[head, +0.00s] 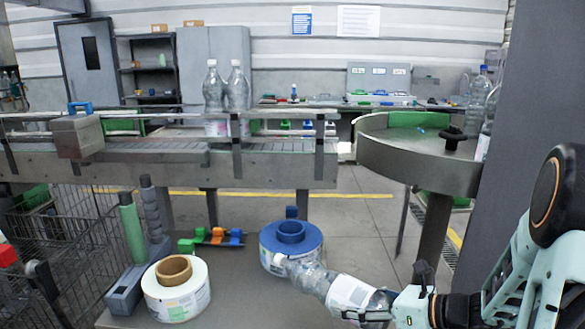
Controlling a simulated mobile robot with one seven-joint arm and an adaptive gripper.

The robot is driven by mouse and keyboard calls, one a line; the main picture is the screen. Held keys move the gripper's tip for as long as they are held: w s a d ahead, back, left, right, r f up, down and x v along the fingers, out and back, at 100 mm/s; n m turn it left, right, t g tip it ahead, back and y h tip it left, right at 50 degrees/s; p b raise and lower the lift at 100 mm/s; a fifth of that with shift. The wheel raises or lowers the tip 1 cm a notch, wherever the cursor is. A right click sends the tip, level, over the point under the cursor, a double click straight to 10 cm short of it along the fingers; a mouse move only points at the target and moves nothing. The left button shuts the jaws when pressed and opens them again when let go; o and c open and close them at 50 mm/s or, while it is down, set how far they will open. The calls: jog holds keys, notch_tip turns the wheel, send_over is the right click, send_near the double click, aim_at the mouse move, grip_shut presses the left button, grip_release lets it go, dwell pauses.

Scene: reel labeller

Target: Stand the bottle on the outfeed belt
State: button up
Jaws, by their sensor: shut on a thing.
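A clear plastic bottle (345,289) with a white label is in my gripper (385,300) at the lower right. The bottle lies nearly on its side, neck pointing left and slightly up. My gripper is shut around the bottle's lower part, which is partly hidden. The conveyor, seemingly the outfeed belt (150,148), runs across the left behind the bench. Two similar bottles (213,92) (239,92) stand upright on it near its right end.
A white label reel (176,289) and a holder with green and grey rollers (135,245) are on the near bench. A round steel table (417,160) stands right of the conveyor, with bottles near its far right side. A grey post (500,170) blocks the right. Rails line the conveyor.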

notch_tip(320, 180, up, 13)
jog(key=p, duration=1.7)
jog(key=shift+a+r, duration=0.1)
jog(key=shift+r, duration=0.05)
jog(key=shift+w+a, duration=0.1)
jog(key=shift+a, duration=0.05)
